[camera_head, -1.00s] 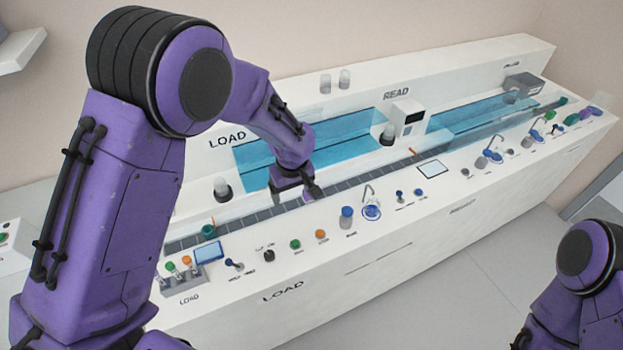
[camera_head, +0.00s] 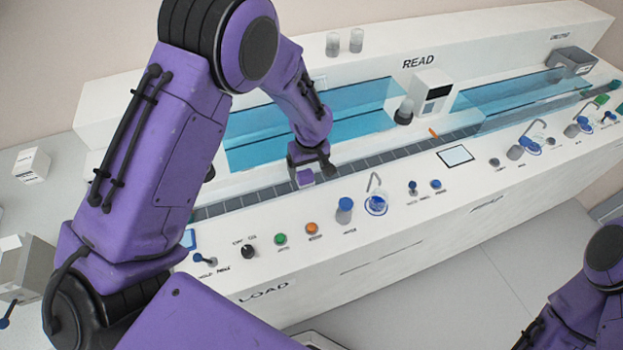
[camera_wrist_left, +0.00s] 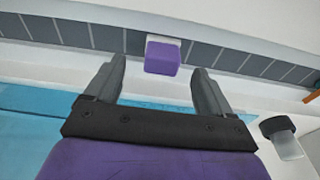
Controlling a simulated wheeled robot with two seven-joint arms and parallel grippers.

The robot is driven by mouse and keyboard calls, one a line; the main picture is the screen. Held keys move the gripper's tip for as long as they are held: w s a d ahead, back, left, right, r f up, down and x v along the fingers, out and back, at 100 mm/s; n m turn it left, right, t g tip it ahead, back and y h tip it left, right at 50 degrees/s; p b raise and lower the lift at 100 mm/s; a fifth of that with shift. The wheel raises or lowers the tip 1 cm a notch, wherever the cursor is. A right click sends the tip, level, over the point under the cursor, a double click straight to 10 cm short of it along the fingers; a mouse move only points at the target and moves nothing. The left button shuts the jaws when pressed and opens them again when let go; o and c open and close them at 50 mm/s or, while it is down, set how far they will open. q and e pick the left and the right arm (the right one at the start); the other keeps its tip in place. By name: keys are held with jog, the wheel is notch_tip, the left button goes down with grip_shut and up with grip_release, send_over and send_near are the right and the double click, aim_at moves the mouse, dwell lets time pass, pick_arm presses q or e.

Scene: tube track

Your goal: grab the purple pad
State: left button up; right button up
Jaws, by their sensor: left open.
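The purple pad (camera_wrist_left: 162,57) is a small block with a pale back edge, at the dark tiled track in the left wrist view. In the head view the purple pad (camera_head: 305,179) shows just under my left gripper (camera_head: 316,170). In the left wrist view my left gripper (camera_wrist_left: 161,72) is open. Its two grey fingers stand apart, one on either side of the pad in the picture, with gaps between them and it. Whether the fingertips are level with the pad I cannot tell. My right arm is at the lower right of the head view; its gripper is out of sight.
The white bench front carries a blue-capped container (camera_head: 344,210), a green button (camera_head: 281,239), an orange button (camera_head: 312,228) and a glass dish (camera_head: 376,203). A dark-capped clear cylinder (camera_wrist_left: 284,138) stands to the right in the wrist view. Blue channels (camera_head: 352,110) run behind the track.

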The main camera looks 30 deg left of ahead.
aim_at(304, 174)
pick_arm(q)
jog(key=f, duration=0.2)
jog(key=a+f+p, duration=0.1)
jog(key=f, duration=0.1)
jog(key=shift+w+a+f, duration=0.1)
jog(key=shift+a+f, duration=0.05)
jog(key=shift+f, duration=0.05)
jog(key=shift+w+f, duration=0.15)
jog(key=shift+f, duration=0.3)
jog(key=c, duration=1.1)
jog(key=shift+r, duration=0.15)
